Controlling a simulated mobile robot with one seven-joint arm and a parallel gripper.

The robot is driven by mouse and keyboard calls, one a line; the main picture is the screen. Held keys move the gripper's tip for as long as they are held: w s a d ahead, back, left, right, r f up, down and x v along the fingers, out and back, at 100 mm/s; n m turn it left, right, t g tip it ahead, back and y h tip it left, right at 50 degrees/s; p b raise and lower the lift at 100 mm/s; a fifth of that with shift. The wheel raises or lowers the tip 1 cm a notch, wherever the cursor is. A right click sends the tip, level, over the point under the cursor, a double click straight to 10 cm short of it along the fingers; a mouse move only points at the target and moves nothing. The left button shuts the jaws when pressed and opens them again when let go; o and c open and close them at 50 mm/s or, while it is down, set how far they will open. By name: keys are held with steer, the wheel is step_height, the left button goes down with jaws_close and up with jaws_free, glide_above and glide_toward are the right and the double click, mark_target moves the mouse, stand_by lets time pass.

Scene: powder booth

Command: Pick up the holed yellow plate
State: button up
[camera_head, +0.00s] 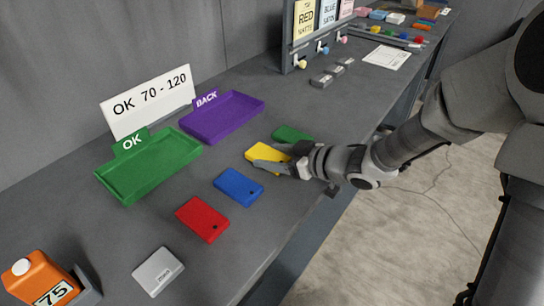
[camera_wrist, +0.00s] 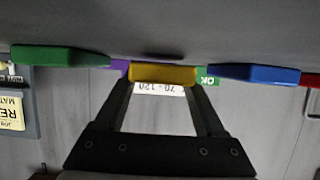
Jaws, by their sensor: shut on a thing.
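The yellow plate (camera_head: 262,156) is in the row of coloured plates on the grey bench, between the blue plate (camera_head: 238,187) and the green plate (camera_head: 293,135). My gripper (camera_head: 272,164) reaches in low from the right and is shut on the yellow plate. In the wrist view the yellow plate (camera_wrist: 163,73) sits between the two fingertips (camera_wrist: 164,82). The fingers cover part of it in the head view, and I cannot make out its hole. I cannot tell whether it touches the bench or is slightly raised.
A red plate (camera_head: 203,218) and a grey block (camera_head: 158,271) lie nearer. A green OK tray (camera_head: 150,192) and a purple BACK tray (camera_head: 222,132) stand behind the row. An orange device (camera_head: 42,279) reading 75 is at the front left.

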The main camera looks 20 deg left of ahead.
mark_target(278, 158)
steer(key=r+p, duration=0.1)
steer(key=r, duration=0.1)
steer(key=d+r+p, duration=0.1)
steer(key=r, duration=0.1)
steer(key=shift+w+d+r, duration=0.1)
steer(key=shift+r, duration=0.15)
steer(key=w+d+r+m+t+h+p, duration=0.2)
steer(key=d+r+m+t+h+p, duration=0.1)
steer(key=d, duration=0.6)
steer(key=w+d+r+m+t+h+p, duration=0.2)
steer(key=d+r+m+h+p, duration=0.15)
steer(key=d, duration=0.55)
steer(key=w+d+r+m+t+h+p, duration=0.2)
steer(key=d+m+t+p, duration=0.15)
steer(key=d, duration=0.55)
steer(key=s+a+f+n+g+y+b, duration=0.1)
steer(key=s+a+n+g+y+b, duration=0.2)
steer(key=a, duration=0.5)
steer(key=s+a+f+n+g+y+b, duration=0.1)
steer(key=s+a+n+g+y+b, duration=0.2)
steer(key=a+n+g+y, duration=0.2)
steer(key=shift+s+a+f+n+y, duration=0.4)
steer(key=shift+a+n, duration=0.7)
steer(key=shift+a, duration=0.7)
steer(key=shift+g, duration=0.25)
